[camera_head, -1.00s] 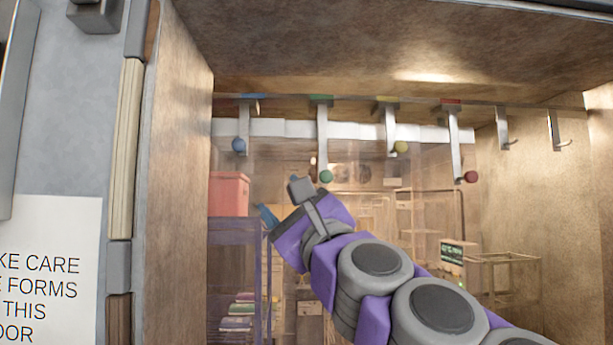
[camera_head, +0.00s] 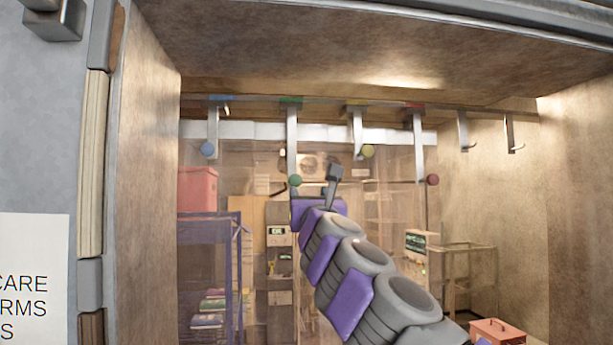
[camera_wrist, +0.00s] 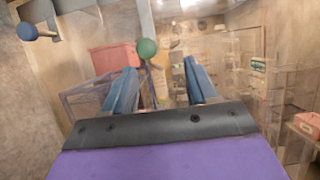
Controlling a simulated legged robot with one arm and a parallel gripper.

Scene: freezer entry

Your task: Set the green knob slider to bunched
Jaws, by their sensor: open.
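The green knob (camera_head: 295,181) hangs at the lower end of a grey slider bar (camera_head: 292,140) with a green tab (camera_head: 291,102) on the overhead rail. The blue knob slider (camera_head: 208,149) hangs to its left; the yellow (camera_head: 367,151) and red (camera_head: 432,180) ones hang to its right. In the wrist view, the green knob (camera_wrist: 147,48) shows just beyond the fingertips, between them and nearer the left one. My gripper (camera_wrist: 158,75) is open and empty, its two blue fingers apart.
The rail (camera_head: 330,104) spans the doorway under the ceiling, with two bare hooks (camera_head: 463,133) at the right. Clear strips hang below it. A wooden side wall (camera_head: 150,180) stands at left. Beyond the strips are a red box (camera_head: 198,189) and shelving.

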